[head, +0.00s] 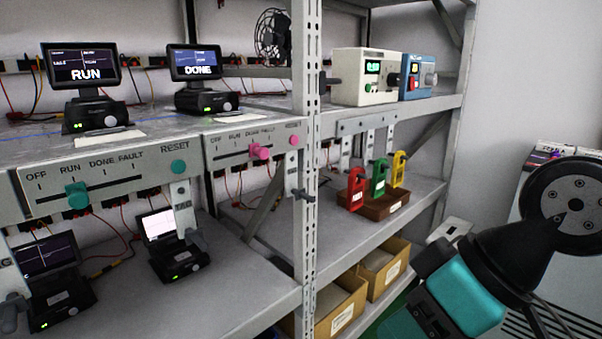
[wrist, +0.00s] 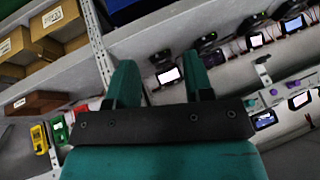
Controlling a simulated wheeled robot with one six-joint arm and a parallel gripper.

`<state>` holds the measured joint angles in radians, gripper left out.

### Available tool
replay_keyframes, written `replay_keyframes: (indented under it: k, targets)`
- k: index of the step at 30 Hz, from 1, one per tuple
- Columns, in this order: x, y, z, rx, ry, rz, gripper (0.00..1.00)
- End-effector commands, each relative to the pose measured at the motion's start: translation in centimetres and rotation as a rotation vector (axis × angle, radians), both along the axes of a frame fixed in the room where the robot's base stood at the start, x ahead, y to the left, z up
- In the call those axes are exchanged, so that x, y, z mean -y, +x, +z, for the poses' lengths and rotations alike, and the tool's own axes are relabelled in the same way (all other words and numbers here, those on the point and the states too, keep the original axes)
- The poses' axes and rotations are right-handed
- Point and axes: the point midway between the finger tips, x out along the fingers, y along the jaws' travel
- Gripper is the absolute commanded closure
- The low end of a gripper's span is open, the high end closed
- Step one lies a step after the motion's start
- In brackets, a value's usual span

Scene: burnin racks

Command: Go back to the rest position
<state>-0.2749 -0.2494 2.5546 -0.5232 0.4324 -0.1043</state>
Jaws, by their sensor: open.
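My gripper (wrist: 160,64) shows in the wrist view with two teal fingers apart and nothing held between them. A small lit device screen (wrist: 168,75) shows in the background between the fingers. In the head view, a teal and black part of my arm (head: 470,285) is at the lower right, in front of and to the right of the rack. The fingertips cannot be made out there. I see no marker of a rest position.
The metal rack (head: 307,200) fills the left and middle, its upright facing me. Red, green and yellow tags (head: 379,178) stand at a brown tray (head: 385,207). Cardboard boxes (head: 340,305) sit below. A teal slider knob (head: 77,195) and a pink one (head: 260,151) stick out from front panels.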

Motion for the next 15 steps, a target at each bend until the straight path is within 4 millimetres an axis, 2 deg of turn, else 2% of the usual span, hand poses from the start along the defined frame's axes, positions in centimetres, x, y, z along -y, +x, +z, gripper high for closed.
replay_keyframes:
  k: [5, 7, 15]
  targets:
    - [3.5, -3.7, -0.7, -0.197, -0.171, -0.043, 0.53]
    - [3.7, -3.9, 1.8, -0.213, -0.181, -0.046, 0.53]
    - [3.6, -3.8, 9.0, -0.211, -0.179, -0.044, 0.53]
